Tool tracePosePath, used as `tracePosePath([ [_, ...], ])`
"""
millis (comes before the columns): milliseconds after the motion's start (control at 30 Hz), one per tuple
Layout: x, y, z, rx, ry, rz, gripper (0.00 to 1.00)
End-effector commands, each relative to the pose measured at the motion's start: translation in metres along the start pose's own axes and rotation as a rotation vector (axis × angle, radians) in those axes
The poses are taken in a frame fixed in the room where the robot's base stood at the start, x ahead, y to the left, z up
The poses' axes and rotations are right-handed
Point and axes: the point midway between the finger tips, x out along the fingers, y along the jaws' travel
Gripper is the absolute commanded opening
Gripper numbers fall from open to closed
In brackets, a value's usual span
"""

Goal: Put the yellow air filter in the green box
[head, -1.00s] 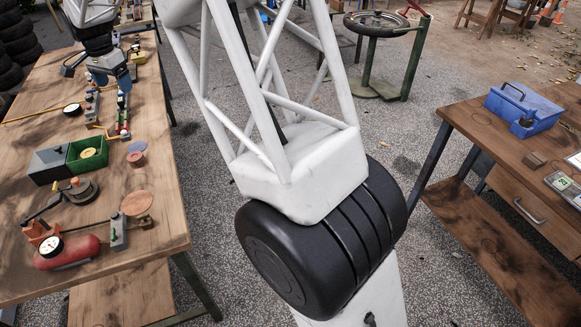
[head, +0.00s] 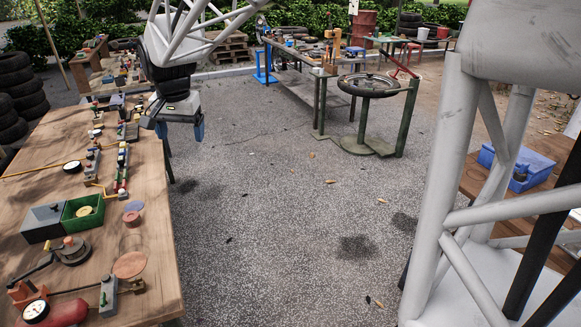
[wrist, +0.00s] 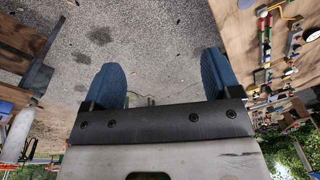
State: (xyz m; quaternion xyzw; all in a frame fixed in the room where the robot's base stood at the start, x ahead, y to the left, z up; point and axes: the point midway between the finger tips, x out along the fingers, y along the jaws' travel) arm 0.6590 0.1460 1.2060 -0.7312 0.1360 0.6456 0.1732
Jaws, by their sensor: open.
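A round yellow piece, which looks like the air filter (head: 86,211), lies flat inside the green box (head: 101,213) on the wooden table at the left in the head view. My gripper (head: 180,132) hangs beyond and to the right of the box, off the table's right edge over the gravel floor. Its two blue fingers stand apart with nothing between them. The wrist view also shows my gripper (wrist: 161,72) open and empty, with grey ground beyond the fingers.
A dark grey box (head: 41,223) adjoins the green box. Valves, gauges, discs and a red tank (head: 65,314) crowd the left table (head: 155,215). A wheel stand (head: 367,90) stands behind. A blue toolbox (head: 517,168) sits on the right table. The gravel between is clear.

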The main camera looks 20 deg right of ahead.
Motion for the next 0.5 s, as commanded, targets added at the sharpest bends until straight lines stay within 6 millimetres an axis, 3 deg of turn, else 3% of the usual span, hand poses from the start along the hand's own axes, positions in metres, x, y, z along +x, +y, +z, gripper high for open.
tracePosePath([
  [100,-0.009,0.030,0.017,-0.030,0.011,-0.004,0.83],
  [500,-0.021,0.117,0.077,-0.144,0.037,-0.007,0.83],
])
